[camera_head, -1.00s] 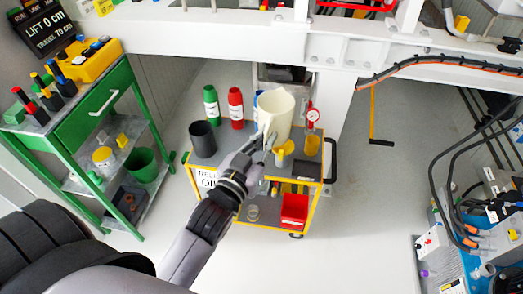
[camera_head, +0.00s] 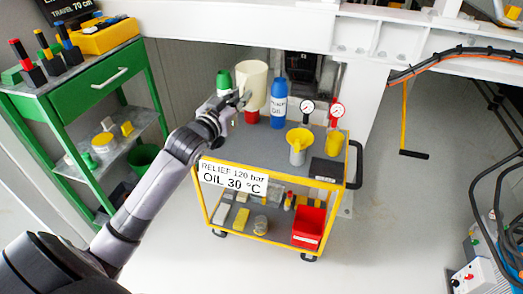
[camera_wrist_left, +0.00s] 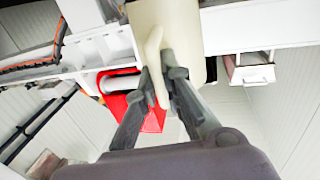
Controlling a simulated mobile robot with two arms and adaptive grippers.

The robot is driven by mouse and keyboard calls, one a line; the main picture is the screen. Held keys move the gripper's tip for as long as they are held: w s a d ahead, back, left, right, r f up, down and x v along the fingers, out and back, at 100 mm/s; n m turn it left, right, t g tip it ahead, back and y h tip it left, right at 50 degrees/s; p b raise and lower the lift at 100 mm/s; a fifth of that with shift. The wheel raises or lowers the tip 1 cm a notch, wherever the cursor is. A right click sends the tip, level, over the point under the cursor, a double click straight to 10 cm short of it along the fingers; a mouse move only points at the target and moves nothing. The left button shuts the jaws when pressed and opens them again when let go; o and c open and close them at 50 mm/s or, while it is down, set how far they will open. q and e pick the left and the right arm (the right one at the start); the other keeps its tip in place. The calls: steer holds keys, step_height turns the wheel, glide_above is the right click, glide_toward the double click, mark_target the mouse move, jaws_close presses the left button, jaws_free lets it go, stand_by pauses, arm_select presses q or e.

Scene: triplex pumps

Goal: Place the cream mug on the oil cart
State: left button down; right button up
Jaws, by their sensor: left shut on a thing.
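The cream mug (camera_head: 254,82) is held upright by my left gripper (camera_head: 241,99). In the left wrist view the fingers (camera_wrist_left: 160,80) close on the mug's handle, and the mug's body (camera_wrist_left: 178,20) fills the top middle. The oil cart (camera_head: 265,150) has a grey top, a yellow frame and a white label reading relief 120 bar, oil 30 °C. In the head view the mug overlaps the bottles at the cart's back left, partly hiding a green bottle (camera_head: 223,79) and a red one (camera_head: 252,116). Its exact height over the top cannot be told. My right gripper is not in view.
On the cart top stand a blue bottle (camera_head: 278,104), a yellow funnel-like vessel (camera_head: 299,143), gauges, a yellow cup (camera_head: 334,141) and a black pad (camera_head: 326,171). The front middle of the top looks clear. A green workbench (camera_head: 90,90) stands left; a white beam (camera_head: 250,30) crosses behind.

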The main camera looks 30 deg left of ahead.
arm_select(q)
step_height(320, 180, down, 19)
steer(key=b, duration=0.5)
steer(key=shift+d+r, duration=0.1)
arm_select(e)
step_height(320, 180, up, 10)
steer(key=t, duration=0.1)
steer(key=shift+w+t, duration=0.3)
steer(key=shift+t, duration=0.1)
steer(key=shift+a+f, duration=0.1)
arm_select(q)
steer(key=c, duration=2)
jaws_free()
steer(key=shift+o, duration=1.4)
steer(key=shift+s, duration=0.1)
